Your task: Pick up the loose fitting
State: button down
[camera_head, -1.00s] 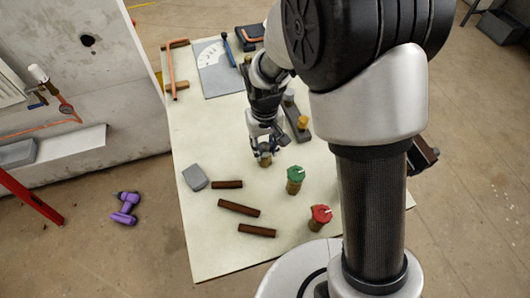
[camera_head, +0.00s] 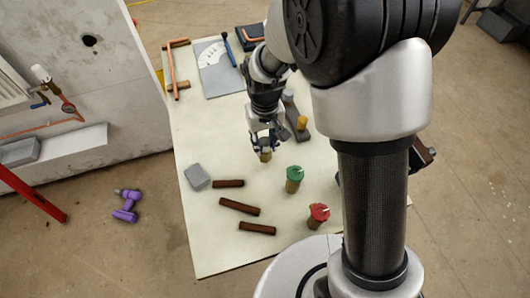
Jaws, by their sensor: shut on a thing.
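The loose fitting, a small brass-brown piece (camera_head: 265,155), sits between the fingertips of my gripper (camera_head: 265,146), near the middle of the pale table. My gripper points down and is shut on the fitting. The fitting's upper part is hidden by the fingers. I cannot tell for sure whether its underside touches the table.
A green-topped fitting (camera_head: 294,178) and a red-topped fitting (camera_head: 318,216) stand to the right. Several brown bars, one of them here (camera_head: 240,207), and a grey block (camera_head: 197,177) lie nearby. A dark holder with a yellow-topped piece (camera_head: 302,122) stands right of my gripper.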

jog(key=shift+r+p, duration=1.8)
jog(key=shift+r, duration=0.55)
